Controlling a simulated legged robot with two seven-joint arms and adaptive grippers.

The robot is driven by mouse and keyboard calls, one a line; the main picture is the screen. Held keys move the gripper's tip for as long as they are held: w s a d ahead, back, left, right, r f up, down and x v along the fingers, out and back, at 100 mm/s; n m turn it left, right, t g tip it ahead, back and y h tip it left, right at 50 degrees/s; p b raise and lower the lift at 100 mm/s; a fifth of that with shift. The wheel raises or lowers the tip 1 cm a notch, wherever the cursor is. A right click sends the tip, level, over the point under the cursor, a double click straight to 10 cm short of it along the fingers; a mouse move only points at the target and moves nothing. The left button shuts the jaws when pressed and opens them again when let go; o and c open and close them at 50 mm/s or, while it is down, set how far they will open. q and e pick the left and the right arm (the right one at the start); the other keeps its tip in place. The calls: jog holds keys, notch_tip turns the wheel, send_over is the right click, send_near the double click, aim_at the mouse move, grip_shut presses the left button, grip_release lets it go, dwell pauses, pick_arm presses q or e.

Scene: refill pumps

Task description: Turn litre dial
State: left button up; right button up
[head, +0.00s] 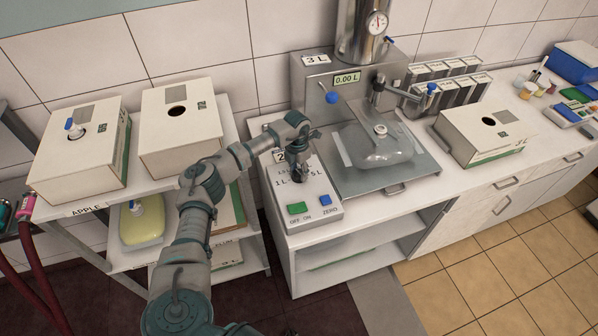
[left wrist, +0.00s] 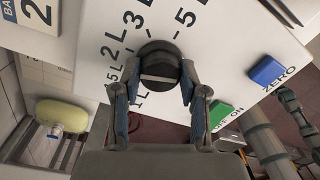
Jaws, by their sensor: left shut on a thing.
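The litre dial is a round black knob that shows in the left wrist view (left wrist: 158,52), with a pale bar across it and litre marks printed around it. It sits on the white control box (head: 324,214), where the head view shows it small and partly hidden by my gripper. My left gripper (head: 300,160) reaches down over the box. In the left wrist view its two fingers (left wrist: 155,85) are closed on either side of the knob. I cannot tell which mark the knob points to. A small part of my right arm shows at the bottom of the head view; its fingers are unclear.
A green OFF/ON button (head: 297,208) and a blue ZERO button (head: 325,199) are in front of the dial. A display (head: 347,78) reads 0.00 L. A clear bag (head: 378,146) lies on the metal tray right of the box. Cartons (head: 180,130) stand on the left shelf.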

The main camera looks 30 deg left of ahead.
pick_arm(q)
jog(key=m, duration=0.4)
jog(key=shift+w+m+b, duration=0.1)
jog(key=shift+m+b, duration=0.2)
jog(key=shift+b, duration=0.05)
jog(key=m, duration=0.3)
jog(key=shift+r+m+b, duration=0.1)
jog(key=shift+m+b, duration=0.2)
jog(key=shift+m, duration=1.4)
jog(key=shift+m+b, duration=0.3)
jog(key=shift+m, duration=0.1)
pick_arm(e)
jog(key=shift+w+a+f, duration=0.1)
jog(key=shift+w+f, duration=0.2)
jog(key=shift+w, duration=0.3)
jog(key=shift+w+a+f, duration=0.1)
jog(key=shift+w+f, duration=0.2)
jog(key=shift+w, duration=0.25)
pick_arm(q)
jog(key=shift+r, duration=0.1)
pick_arm(e)
jog(key=shift+s, duration=0.3)
